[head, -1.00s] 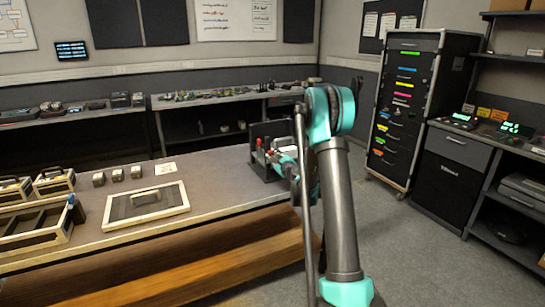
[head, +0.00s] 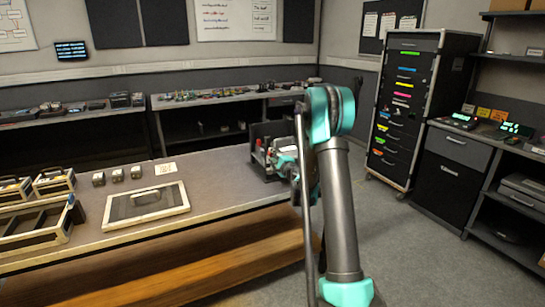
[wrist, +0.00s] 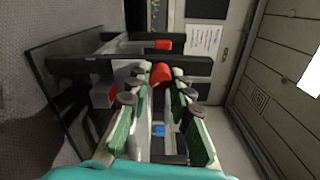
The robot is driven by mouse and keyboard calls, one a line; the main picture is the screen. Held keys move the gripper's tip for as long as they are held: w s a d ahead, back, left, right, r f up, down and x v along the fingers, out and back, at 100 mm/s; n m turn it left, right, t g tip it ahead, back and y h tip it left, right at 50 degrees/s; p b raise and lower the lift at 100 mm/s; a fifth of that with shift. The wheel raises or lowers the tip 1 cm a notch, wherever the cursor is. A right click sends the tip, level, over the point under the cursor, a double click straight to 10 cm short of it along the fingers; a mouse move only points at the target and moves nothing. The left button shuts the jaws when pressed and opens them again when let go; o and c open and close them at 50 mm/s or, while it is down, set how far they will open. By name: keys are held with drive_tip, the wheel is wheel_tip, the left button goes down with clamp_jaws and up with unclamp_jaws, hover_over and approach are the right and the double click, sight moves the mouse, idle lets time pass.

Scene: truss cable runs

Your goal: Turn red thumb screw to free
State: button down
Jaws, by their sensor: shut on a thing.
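A red thumb screw (wrist: 161,75) sits between my fingertips in the wrist view. My gripper (wrist: 162,78) is shut on it, with a green-padded finger on each side. The screw belongs to a dark frame (wrist: 85,65) with crossbars.
The bench (head: 225,180) holds a framed panel with a handle (head: 180,207), several small grey blocks (head: 118,174), and open crates (head: 15,242) at the left. A tall rack case (head: 440,90) stands at the right. Grey floor (head: 400,215) is clear beside the bench.

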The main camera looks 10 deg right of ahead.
drive_tip(key=shift+s+n, duration=0.1)
drive_tip(key=shift+n, duration=4.8)
drive_tip(key=c, duration=1.3)
unclamp_jaws()
drive_tip(key=shift+c, duration=0.2)
drive_tip(key=v, duration=1.2)
